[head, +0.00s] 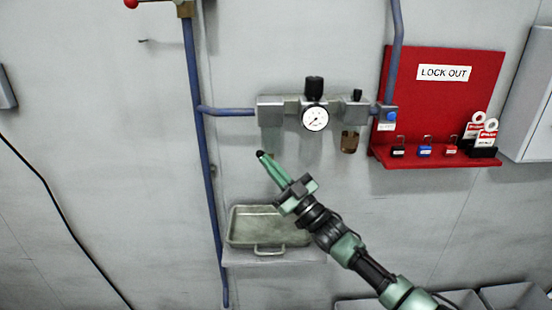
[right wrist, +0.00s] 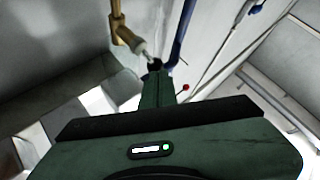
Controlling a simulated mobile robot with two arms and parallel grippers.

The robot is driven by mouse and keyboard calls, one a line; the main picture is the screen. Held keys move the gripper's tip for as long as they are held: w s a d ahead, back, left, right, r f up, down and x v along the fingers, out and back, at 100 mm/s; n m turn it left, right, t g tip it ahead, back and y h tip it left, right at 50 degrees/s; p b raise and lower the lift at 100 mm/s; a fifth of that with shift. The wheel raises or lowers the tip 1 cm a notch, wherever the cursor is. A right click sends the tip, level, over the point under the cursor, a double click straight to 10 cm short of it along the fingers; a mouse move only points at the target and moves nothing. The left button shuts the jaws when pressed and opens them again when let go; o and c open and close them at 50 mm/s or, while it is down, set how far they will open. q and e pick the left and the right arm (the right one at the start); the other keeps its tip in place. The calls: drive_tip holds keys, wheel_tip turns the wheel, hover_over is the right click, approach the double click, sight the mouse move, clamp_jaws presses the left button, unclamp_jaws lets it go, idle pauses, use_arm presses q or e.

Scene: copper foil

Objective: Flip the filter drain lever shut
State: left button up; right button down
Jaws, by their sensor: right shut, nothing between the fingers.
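The filter regulator unit (head: 270,111) is a row of grey metal blocks on the wall, with a round white gauge (head: 315,118). In the right wrist view a brass fitting (right wrist: 121,28) ends in a pale grey tip (right wrist: 141,50), which looks like the drain lever. My right gripper (head: 261,154) is shut and empty, its dark fingertips just below the unit's left block. In the right wrist view its fingertips (right wrist: 154,65) are right by the pale tip; I cannot tell whether they touch. The lever is not distinguishable in the head view. My left gripper is out of view.
A metal tray (head: 237,242) sits on a wall shelf below the gripper. A blue pipe (head: 203,170) runs down the wall at its left. A red lockout board (head: 440,88) with padlocks and tags is at the right. The wall left of the pipe is mostly clear.

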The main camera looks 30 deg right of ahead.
drive_tip(key=n+g+p, duration=0.2)
drive_tip(key=a+f+n+g+p, duration=0.1)
drive_tip(key=n+g+p, duration=0.1)
drive_tip(key=w+a+n+g+p, duration=0.1)
drive_tip(key=n+g+p, duration=0.1)
drive_tip(key=p, duration=0.1)
drive_tip(key=shift+a+f, duration=0.1)
drive_tip(key=shift+f, duration=0.1)
drive_tip(key=shift+y, duration=0.3)
drive_tip(key=shift+a, duration=0.1)
idle(1.4)
